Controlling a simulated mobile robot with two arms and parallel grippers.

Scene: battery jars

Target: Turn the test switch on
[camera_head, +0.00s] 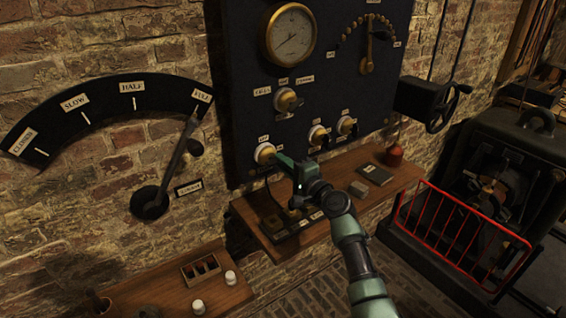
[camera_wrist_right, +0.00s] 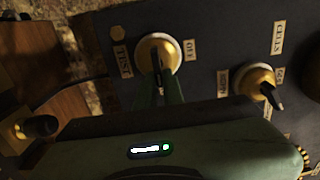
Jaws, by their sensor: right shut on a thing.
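The test switch (camera_head: 264,153) is a round brass-and-white rotary switch low on the dark panel. It also shows in the right wrist view (camera_wrist_right: 153,47), between a label reading TEST and a label that looks like OFF. My right gripper (camera_head: 278,162) reaches it from the lower right. In the wrist view its fingers (camera_wrist_right: 160,82) are shut on the switch's dark lever, which points down in that picture. The fingers partly hide the lever. My left gripper is not in view.
Other brass switches (camera_head: 317,134) sit to the right on the panel, with a gauge (camera_head: 291,33) above. A wooden shelf (camera_head: 398,184) runs below, holding small items. A red guard rail (camera_head: 462,232) stands at right. A large lever (camera_head: 172,172) is at left.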

